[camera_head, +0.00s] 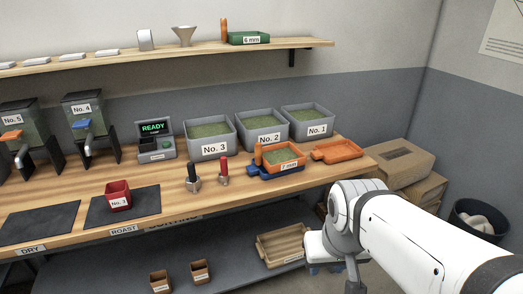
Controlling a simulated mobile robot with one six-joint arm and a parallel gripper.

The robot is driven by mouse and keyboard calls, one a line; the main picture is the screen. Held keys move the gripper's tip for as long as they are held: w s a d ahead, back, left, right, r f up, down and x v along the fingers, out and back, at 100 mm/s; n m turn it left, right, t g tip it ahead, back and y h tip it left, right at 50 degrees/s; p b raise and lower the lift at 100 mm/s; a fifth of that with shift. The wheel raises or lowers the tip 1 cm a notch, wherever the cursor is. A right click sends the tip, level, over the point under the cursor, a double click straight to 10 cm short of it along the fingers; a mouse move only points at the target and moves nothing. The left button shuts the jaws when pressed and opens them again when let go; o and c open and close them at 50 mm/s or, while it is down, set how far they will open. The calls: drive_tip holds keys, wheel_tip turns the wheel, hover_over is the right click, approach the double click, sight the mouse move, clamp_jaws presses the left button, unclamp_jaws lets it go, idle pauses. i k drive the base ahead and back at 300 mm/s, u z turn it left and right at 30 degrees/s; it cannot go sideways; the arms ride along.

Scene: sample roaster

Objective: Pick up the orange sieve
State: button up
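The orange sieve (287,154), labelled 7 mm, sits on the wooden bench right of centre, in front of the grey bins. It holds green beans, and its upright orange handle (258,155) is at its left. A blue piece (257,170) shows under and beside it; how they fit together is unclear. My white arm comes in from the lower right, its bend in front of the bench's right end and apart from the sieve. The fingers of my gripper cannot be made out.
An empty-looking orange tray (352,155) lies right of the sieve. Bins No. 1 (318,129), No. 2 (270,139) and No. 3 (213,150) stand behind. Two upright tools (193,181) (224,175) stand to its left. A green 6 mm sieve (250,39) is on the shelf.

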sight(278, 158)
drive_tip(key=i, duration=1)
drive_tip(key=z, duration=1)
drive_tip(key=k, duration=1.45)
drive_tip(key=u, duration=0.35)
drive_tip(key=i, duration=1)
drive_tip(key=u, duration=0.05)
